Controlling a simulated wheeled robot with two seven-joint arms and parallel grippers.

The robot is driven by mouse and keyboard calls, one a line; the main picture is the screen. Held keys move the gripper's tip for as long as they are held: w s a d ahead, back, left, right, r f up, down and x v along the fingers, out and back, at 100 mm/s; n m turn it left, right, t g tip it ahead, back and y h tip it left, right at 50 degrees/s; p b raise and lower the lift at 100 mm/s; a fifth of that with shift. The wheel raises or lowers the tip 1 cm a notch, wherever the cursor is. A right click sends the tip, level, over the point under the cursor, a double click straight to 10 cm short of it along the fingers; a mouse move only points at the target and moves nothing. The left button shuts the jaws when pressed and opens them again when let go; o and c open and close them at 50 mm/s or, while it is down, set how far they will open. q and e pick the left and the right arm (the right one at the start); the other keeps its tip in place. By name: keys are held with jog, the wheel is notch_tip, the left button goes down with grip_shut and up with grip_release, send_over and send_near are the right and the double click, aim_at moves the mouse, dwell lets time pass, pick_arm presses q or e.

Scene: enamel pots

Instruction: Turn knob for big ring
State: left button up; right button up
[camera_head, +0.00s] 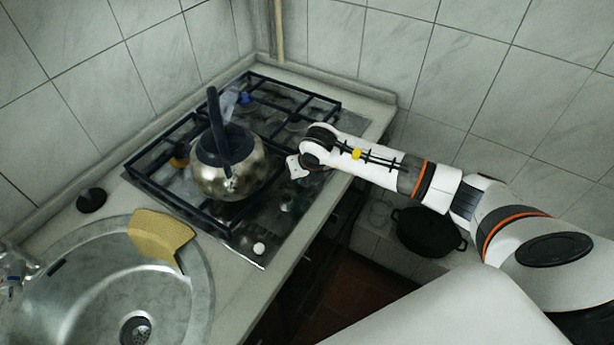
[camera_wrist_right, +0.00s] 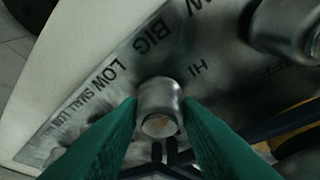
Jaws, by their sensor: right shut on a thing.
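In the right wrist view, a silvery round knob (camera_wrist_right: 160,98) stands on the hob's metal panel. The words "BIG" and "LOW" are printed close to it. The green fingers of my right gripper (camera_wrist_right: 158,112) are on both sides of this knob and are shut on it. In the head view, my right gripper (camera_head: 296,167) is at the right edge of the gas hob (camera_head: 240,240), and the wrist hides the knob it holds. My left gripper is not in view.
Another metal knob (camera_wrist_right: 282,28) is near the gripper. A steel kettle (camera_head: 232,182) stands on the hob grate, left of my right gripper. A sink (camera_head: 90,290) with a yellow cloth (camera_head: 160,236) is at lower left. A dark pot (camera_head: 428,232) sits low at right.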

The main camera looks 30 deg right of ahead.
jog(key=shift+f+m, duration=0.1)
jog(key=shift+m, duration=0.5)
jog(key=shift+h+b, duration=0.3)
jog(key=o, duration=1)
jog(key=b+v, duration=0.2)
jog(key=v, duration=1)
jog(key=shift+w, duration=0.1)
jog(key=shift+a, duration=0.1)
